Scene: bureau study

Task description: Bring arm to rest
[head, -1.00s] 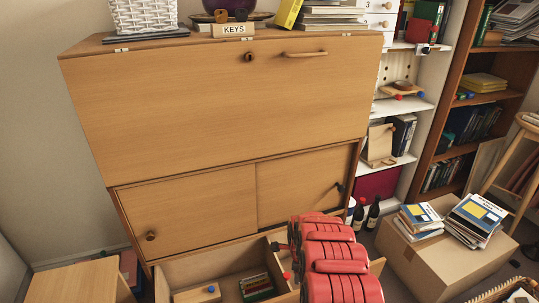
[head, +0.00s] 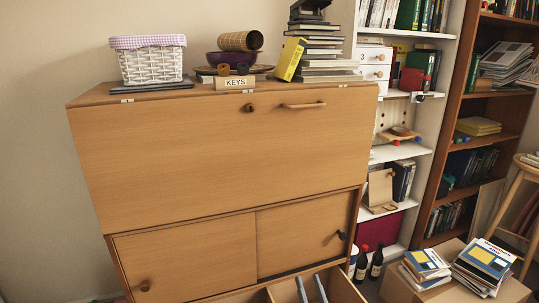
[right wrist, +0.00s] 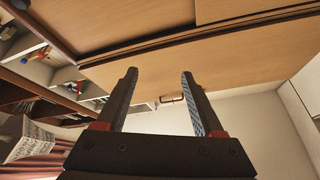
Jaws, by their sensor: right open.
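My right gripper (head: 310,281) shows only as two thin grey fingertips at the bottom edge of the head view, in front of the bureau's open drawer (head: 342,284). In the right wrist view, my right gripper (right wrist: 159,75) has its dark fingers wide apart with nothing between them. The wooden bureau (head: 220,150) is beyond it, its fold-down front and both sliding doors shut. The wrist view shows the bureau (right wrist: 150,45) tilted, above the fingers. My left gripper is not in view.
On the bureau stand a white basket (head: 151,62), a KEYS sign (head: 234,83), a purple bowl (head: 229,59) and a book stack (head: 325,65). Shelves (head: 398,150) stand to the right. A cardboard box (head: 400,288) with books is at lower right. The wall side at left is clear.

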